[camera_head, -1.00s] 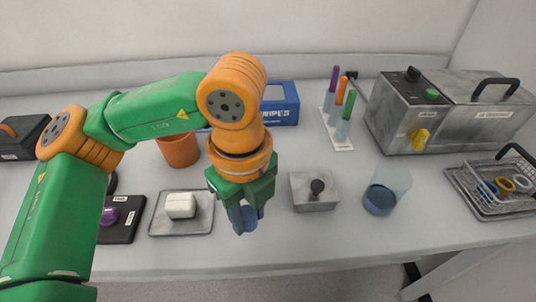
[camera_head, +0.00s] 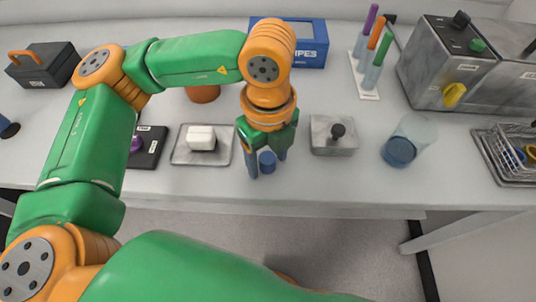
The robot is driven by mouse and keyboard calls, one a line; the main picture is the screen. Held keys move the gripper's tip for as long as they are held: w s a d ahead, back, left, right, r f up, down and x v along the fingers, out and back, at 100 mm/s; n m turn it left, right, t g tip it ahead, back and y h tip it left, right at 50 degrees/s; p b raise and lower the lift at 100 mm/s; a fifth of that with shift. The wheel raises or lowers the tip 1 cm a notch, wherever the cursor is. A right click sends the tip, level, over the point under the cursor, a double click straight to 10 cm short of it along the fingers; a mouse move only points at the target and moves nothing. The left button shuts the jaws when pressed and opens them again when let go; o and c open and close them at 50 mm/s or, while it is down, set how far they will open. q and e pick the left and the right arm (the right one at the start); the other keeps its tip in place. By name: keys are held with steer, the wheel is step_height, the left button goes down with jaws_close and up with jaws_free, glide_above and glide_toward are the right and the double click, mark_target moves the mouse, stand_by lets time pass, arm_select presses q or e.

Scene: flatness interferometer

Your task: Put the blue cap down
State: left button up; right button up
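The blue cap (camera_head: 267,162) is a small dark blue cylinder near the front edge of the white table. It appears to stand on the table top. My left gripper (camera_head: 267,164) is right above and around it, pointing down. Its two blue-grey fingers are spread, one on each side of the cap, with small gaps visible. The gripper body hides what lies just behind the cap. My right gripper is not in view.
Left of the gripper is a metal tray (camera_head: 178,158) with a white block (camera_head: 201,137). To the right are a metal box with a black knob (camera_head: 334,136) and a clear beaker with blue liquid (camera_head: 401,149). A blue wipes box (camera_head: 305,43) stands behind. The table's front edge is close.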

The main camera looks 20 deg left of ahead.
mark_target(268, 159)
arm_select(q)
steer(key=shift+r, duration=0.25)
step_height(268, 159, up, 12)
steer(key=p, duration=0.1)
